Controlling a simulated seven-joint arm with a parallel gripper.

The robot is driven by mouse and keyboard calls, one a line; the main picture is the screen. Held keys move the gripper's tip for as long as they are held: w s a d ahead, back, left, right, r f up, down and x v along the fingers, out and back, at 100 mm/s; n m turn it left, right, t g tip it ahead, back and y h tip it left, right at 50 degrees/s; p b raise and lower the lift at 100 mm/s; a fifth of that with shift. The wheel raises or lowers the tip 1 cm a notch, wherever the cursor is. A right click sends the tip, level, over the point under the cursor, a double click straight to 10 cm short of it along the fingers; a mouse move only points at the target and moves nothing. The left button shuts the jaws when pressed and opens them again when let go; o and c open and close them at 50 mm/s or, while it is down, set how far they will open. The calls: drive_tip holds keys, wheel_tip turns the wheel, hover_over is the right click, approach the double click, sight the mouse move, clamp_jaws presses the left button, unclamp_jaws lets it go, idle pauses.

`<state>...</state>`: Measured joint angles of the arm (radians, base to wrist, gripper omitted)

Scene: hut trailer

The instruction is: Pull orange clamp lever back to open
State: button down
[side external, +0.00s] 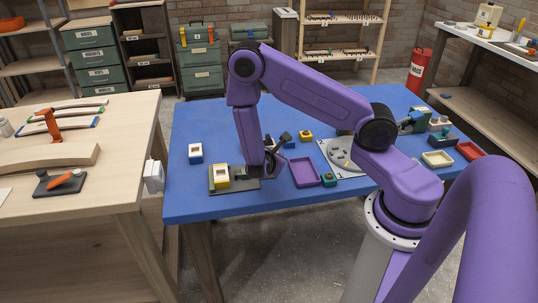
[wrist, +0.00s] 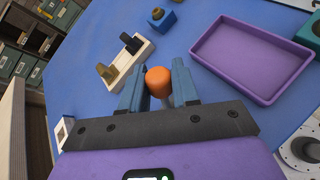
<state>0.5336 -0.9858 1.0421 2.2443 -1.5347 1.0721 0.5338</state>
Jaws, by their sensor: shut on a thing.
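The orange lever end (wrist: 158,80) shows in the wrist view as a rounded orange knob between the two blue fingers of my gripper (wrist: 158,75). The fingers are closed on its sides. The rest of the lever and its clamp body are hidden behind the gripper's dark crossbar. In the side external view my gripper (side external: 271,166) is low over the blue table, at the right end of a dark base plate (side external: 246,184) that carries a yellow block with a white top (side external: 221,174). The orange lever cannot be made out there.
A purple tray (side external: 305,173) lies just right of my gripper. A blue block with a white top (side external: 195,151) stands to the left. A beige holder with two pegs (wrist: 143,52) is ahead in the wrist view. Bare blue table (side external: 205,205) lies in front.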

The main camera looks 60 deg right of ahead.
drive_tip(key=shift+s+d+f+m+t+y, duration=0.2)
drive_tip(key=shift+s+d+m+t+y, duration=0.1)
drive_tip(key=shift+s+d+m+y, duration=0.15)
drive_tip(key=shift+w, duration=0.1)
drive_tip(key=c, duration=0.9)
unclamp_jaws()
drive_tip(key=shift+a, duration=0.15)
drive_tip(key=shift+a+r, duration=0.15)
drive_tip(key=shift+a, duration=0.1)
drive_tip(key=v, duration=1.6)
drive_tip(key=shift+s+a+r, duration=0.15)
drive_tip(key=shift+s+r, duration=0.1)
drive_tip(key=shift+s, duration=0.1)
